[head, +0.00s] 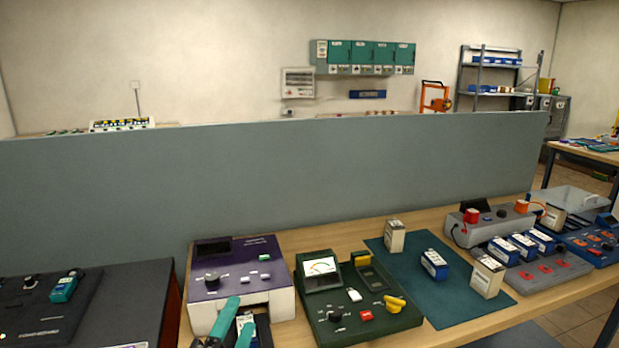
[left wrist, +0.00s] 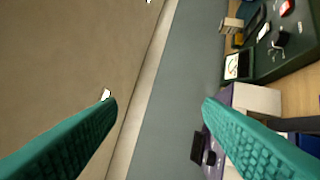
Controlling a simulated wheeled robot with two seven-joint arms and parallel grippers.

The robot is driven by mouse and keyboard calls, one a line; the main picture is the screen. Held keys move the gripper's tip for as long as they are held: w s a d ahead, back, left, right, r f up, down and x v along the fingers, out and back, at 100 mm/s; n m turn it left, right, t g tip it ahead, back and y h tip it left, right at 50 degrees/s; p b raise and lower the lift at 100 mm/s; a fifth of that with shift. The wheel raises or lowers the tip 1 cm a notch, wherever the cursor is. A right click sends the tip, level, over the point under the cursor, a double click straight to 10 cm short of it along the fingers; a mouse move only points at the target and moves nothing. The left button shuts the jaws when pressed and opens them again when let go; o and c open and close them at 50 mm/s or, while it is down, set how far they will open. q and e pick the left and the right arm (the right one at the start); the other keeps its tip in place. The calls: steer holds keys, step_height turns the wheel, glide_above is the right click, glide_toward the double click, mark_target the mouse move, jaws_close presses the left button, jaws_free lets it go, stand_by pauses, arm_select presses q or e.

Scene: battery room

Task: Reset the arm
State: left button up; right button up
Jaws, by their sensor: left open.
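My left gripper (head: 241,316) is at the bottom of the head view, in front of the purple device (head: 240,255). In the left wrist view its two teal ridged fingers (left wrist: 160,104) stand wide apart with nothing between them. A dark blue and white block (head: 264,331) shows just right of the fingers in the head view, partly cut off by the frame. I cannot tell whether the fingers touch it. My right gripper is not in view.
A grey-green partition (head: 280,185) runs behind the wooden bench (head: 300,239). A dark green meter box (head: 350,297), a teal mat (head: 435,295) with several batteries, and a grey charger (head: 490,225) stand to the right. A black unit (head: 125,295) stands at left.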

arm_select(q)
steer(key=s+a+f+n+g+y, duration=0.35)
steer(key=f+n, duration=0.25)
steer(key=f, duration=0.2)
steer(key=s+a+f+n+g+y, duration=0.2)
steer(key=s+a+f+n+g, duration=0.25)
steer(key=f, duration=0.35)
steer(key=s+f+n+g+h, duration=0.1)
steer(key=s+f+n+g, duration=0.25)
steer(key=s, duration=0.55)
steer(key=s+f+n+g, duration=0.3)
steer(key=s+f+g, duration=0.2)
steer(key=s, duration=0.3)
step_height(320, 180, down, 25)
steer(key=g, duration=0.2)
steer(key=s+a+f, duration=0.2)
steer(key=s+f, duration=0.6)
steer(key=s+a+f, duration=0.1)
steer(key=s+f, duration=0.8)
steer(key=shift+a+f+m+g, duration=0.25)
steer(key=shift+a+m+g, duration=0.1)
steer(key=shift+a+m, duration=0.05)
